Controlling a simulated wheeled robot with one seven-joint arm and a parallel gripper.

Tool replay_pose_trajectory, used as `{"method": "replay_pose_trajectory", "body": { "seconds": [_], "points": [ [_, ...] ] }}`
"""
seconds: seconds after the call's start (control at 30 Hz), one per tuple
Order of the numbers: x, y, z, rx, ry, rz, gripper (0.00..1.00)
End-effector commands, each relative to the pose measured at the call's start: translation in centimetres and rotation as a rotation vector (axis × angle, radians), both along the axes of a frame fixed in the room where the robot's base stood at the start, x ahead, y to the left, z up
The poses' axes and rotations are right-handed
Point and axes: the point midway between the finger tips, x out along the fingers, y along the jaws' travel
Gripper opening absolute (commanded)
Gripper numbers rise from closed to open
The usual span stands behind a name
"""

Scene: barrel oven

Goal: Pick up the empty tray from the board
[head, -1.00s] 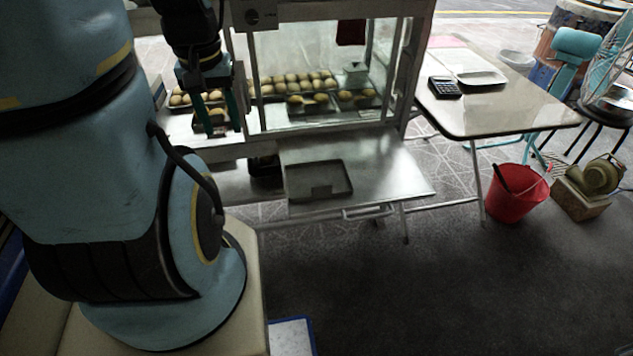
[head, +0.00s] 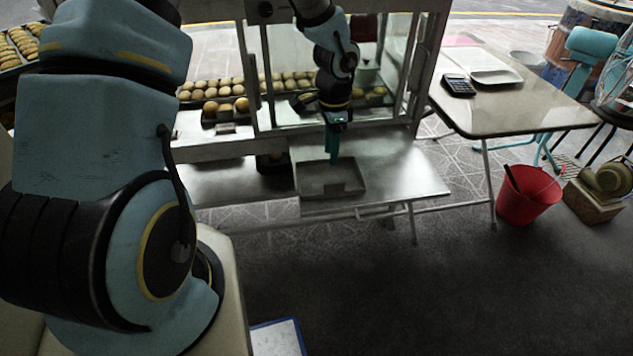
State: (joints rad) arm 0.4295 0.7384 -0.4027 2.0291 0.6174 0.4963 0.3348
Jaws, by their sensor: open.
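The empty tray (head: 312,190) is a dark, shallow rectangular tray. It lies flat on the metal board (head: 405,180) in front of the glass display case. My gripper (head: 333,155) points down, with its teal fingers over the far edge of the tray. The jaws are open and hold nothing. The fingers overlap the far rim in this view, and I cannot tell whether they touch it.
The glass case (head: 285,45) behind holds trays of buns (head: 215,90). A table (head: 510,110) with a calculator (head: 458,85) and a white tray (head: 492,68) stands right. A red bucket (head: 527,195) stands on the floor.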

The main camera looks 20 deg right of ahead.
Motion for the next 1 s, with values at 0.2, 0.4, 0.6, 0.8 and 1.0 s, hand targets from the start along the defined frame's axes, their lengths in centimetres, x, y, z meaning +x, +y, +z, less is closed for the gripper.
{"method": "replay_pose_trajectory", "body": {
  "seconds": [0.2,0.4,0.6,0.8,1.0],
  "points": [
    [-0.8,-2.4,-2.3,-0.009,0.010,-0.100,0.45],
    [-0.8,-2.3,-5.4,-0.008,0.010,-0.096,0.45],
    [-0.8,-2.3,-7.1,-0.009,0.009,-0.095,0.45],
    [-0.7,-2.1,-9.1,-0.007,0.010,-0.095,0.45],
    [-0.6,-2.0,-11.7,-0.008,0.009,-0.095,0.45]
  ]
}}
